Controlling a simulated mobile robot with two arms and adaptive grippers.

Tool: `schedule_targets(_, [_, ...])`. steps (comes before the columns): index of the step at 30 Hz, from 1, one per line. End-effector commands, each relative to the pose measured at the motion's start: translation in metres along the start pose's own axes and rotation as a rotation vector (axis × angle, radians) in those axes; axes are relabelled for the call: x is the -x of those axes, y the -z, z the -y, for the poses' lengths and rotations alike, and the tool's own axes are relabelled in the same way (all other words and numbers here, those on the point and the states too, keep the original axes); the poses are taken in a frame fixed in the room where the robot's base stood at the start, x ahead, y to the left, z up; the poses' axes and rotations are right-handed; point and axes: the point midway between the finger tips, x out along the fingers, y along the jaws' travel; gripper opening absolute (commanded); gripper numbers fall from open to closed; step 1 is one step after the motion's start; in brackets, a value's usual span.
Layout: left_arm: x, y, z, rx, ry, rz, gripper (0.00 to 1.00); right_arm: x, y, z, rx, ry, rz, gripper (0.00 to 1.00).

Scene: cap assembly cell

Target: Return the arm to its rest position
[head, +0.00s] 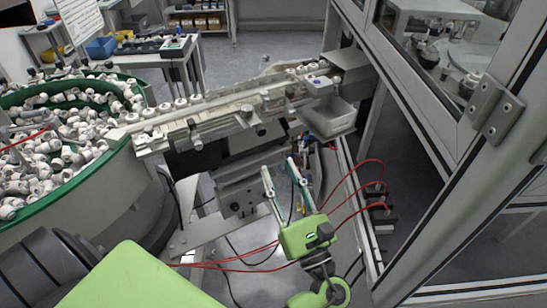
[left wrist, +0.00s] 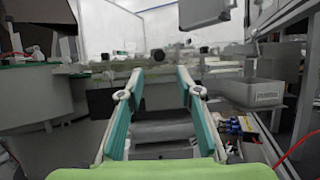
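My left gripper (head: 279,170) is in the lower middle of the head view, in front of and below the cap feeder rail. Its two teal-and-pale fingers stand apart with nothing between them. In the left wrist view the same open fingers (left wrist: 160,74) point forward at the grey machine frame and touch nothing. My right gripper is not in view.
The feeder rail (head: 225,102) carries white caps from the green-rimmed bowl (head: 140,87) at left. A grey bin (head: 331,118) hangs at its right end. A glass-and-metal enclosure (head: 430,130) fills the right side. Red hoses (head: 362,163) loop beside the gripper.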

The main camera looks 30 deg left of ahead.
Motion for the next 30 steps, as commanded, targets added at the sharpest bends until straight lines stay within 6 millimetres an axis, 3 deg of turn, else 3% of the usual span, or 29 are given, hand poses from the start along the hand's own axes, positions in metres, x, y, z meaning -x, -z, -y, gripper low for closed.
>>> schedule_targets(17, [0.005,0.0,0.0,0.0,0.0,-0.001,0.32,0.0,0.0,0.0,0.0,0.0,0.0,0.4])
schedule_targets(20, [0.006,0.009,0.003,0.003,0.016,-0.02,0.32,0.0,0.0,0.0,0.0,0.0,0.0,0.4])
schedule_targets(23, [0.012,0.043,0.012,0.02,0.067,-0.094,0.32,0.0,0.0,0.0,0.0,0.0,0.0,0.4])
schedule_targets(26, [0.027,0.103,0.024,0.061,0.138,-0.238,0.32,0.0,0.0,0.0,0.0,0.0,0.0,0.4])
schedule_targets(30, [0.065,0.204,0.026,0.15,0.197,-0.507,0.32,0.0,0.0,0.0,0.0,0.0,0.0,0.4])
